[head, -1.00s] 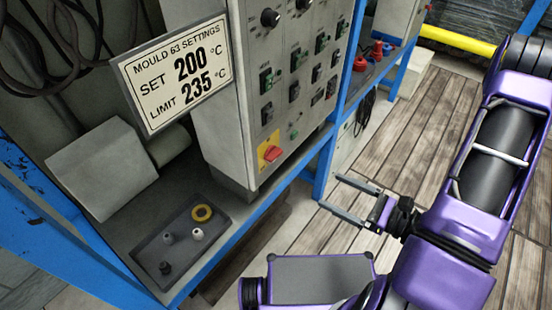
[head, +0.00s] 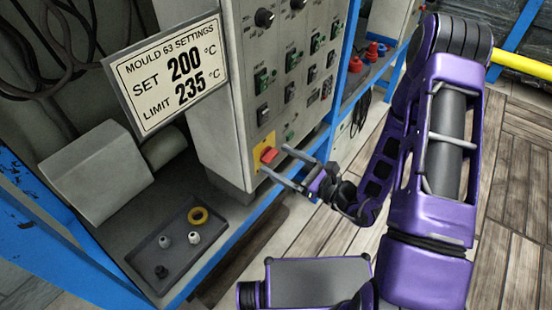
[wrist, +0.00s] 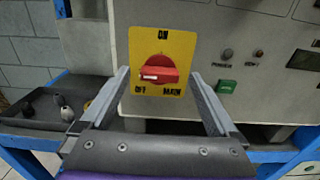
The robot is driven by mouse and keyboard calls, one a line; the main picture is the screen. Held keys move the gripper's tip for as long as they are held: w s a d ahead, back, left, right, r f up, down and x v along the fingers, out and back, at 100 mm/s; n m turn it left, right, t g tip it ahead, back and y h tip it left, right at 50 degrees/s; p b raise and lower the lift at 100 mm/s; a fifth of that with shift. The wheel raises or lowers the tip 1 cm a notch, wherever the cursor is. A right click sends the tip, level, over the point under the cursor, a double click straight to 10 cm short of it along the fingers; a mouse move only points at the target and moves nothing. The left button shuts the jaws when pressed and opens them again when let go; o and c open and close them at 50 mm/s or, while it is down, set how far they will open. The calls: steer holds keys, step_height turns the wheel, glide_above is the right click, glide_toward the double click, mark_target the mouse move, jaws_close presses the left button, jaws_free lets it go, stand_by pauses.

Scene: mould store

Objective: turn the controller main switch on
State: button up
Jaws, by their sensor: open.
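The controller main switch is a red rotary handle (wrist: 158,69) on a yellow plate (wrist: 161,47) low on the grey controller front. The plate reads ON at the top, OFF at lower left and MAIN at lower right. The handle lies nearly level, with its white mark at the left end, towards OFF. In the head view the red handle (head: 268,155) shows just beyond my fingertips. My gripper (head: 281,166) is open, its two fingers apart on either side of the switch in the wrist view (wrist: 163,80). I cannot tell whether a finger touches the handle.
A sign (head: 169,73) reads "Mould 63 settings, set 200 °C, limit 235 °C". A grey tray (head: 150,253) holds a yellow ring and small parts. A green button (wrist: 226,87) sits right of the switch. The blue frame edge (head: 240,238) runs below the controller.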

steer(key=shift+x, duration=0.8)
steer(key=c, duration=1.4)
